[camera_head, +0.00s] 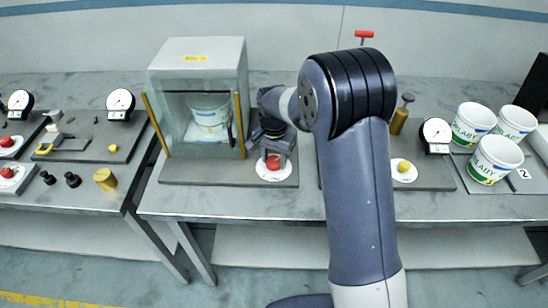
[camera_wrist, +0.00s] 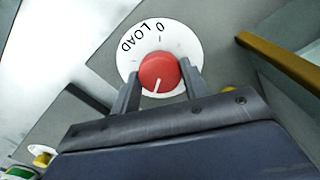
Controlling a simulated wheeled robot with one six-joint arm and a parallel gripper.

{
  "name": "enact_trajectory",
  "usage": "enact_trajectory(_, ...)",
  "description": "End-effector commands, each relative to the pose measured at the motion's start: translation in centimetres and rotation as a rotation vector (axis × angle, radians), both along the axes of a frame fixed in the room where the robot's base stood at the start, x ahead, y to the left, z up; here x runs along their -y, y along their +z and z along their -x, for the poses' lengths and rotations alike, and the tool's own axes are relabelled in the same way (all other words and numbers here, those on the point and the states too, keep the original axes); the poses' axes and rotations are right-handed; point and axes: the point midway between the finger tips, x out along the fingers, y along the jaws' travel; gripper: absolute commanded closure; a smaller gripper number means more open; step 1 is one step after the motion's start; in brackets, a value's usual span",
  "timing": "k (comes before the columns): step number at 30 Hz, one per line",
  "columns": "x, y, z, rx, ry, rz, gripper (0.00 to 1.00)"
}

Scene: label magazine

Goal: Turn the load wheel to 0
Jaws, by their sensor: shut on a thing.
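The load wheel is a red knob (camera_wrist: 158,72) on a round white dial (camera_wrist: 185,38) lettered LOAD, with a 0 and a short tick at the top of the dial in the wrist view. A white line on the knob points down in that view, on the side away from the 0. My gripper (camera_wrist: 160,76) is shut on the knob, one finger on each side. In the head view the knob (camera_head: 272,162) and its dial (camera_head: 271,175) are at the front right of the glass-fronted cabinet, just below my gripper (camera_head: 272,153).
The cabinet (camera_head: 198,48) with yellow posts and a white tub (camera_head: 209,110) inside stands left of my gripper. Another white dial with a yellow knob (camera_head: 403,167) and a gauge (camera_head: 436,133) are to the right. Several white tubs (camera_head: 494,160) stand farther right.

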Motion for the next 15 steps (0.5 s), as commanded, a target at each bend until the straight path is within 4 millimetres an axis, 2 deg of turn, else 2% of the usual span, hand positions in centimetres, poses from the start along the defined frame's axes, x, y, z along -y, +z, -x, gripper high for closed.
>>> enact_trajectory(8, 0.0, -0.04, -0.01, 0.0, 0.057, 0.0, 0.8)
enact_trajectory(15, -0.02, -0.11, -0.04, 0.001, 0.217, -0.001, 0.8)
